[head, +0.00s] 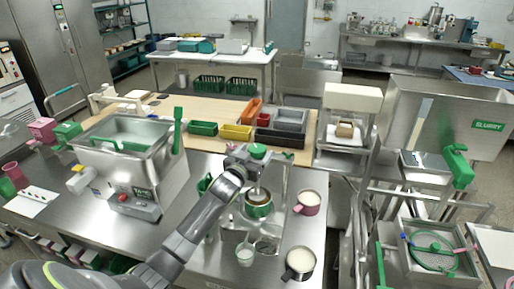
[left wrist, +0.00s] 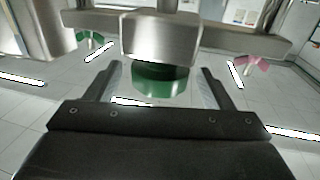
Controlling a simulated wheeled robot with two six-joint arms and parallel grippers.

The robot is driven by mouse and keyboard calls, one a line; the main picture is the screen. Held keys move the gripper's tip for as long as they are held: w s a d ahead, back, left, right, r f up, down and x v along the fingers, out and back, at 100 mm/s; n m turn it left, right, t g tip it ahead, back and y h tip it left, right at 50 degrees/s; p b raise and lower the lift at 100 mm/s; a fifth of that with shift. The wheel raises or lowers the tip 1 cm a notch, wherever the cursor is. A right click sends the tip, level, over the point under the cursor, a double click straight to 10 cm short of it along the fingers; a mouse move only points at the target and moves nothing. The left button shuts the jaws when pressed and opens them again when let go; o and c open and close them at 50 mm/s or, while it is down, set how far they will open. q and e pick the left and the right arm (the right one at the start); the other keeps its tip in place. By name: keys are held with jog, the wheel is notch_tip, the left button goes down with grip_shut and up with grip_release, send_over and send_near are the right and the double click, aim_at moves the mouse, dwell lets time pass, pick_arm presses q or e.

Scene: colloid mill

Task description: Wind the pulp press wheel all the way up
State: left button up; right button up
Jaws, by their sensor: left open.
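The green pulp press wheel (head: 258,151) sits on top of the small metal press frame, near the middle of the head view. My left gripper (head: 247,157) is at the wheel, coming from the left. In the left wrist view, the green wheel (left wrist: 160,80) shows between the two open fingers of my left gripper (left wrist: 162,85), by a metal crossbar (left wrist: 215,27). Gaps show between the fingers and the wheel, so I cannot see contact. A green pot (head: 258,204) stands below the press screw. My right gripper is out of view.
A pink pot (head: 308,203) and a steel pot (head: 299,264) with pale contents stand right of the press. A steel hopper machine (head: 120,160) is left of my arm. Yellow (head: 236,132) and green bins lie behind. A slurry tank (head: 450,115) is far right.

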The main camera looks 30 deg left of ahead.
pick_arm(q)
jog(key=shift+w, duration=0.9)
jog(key=c, duration=1)
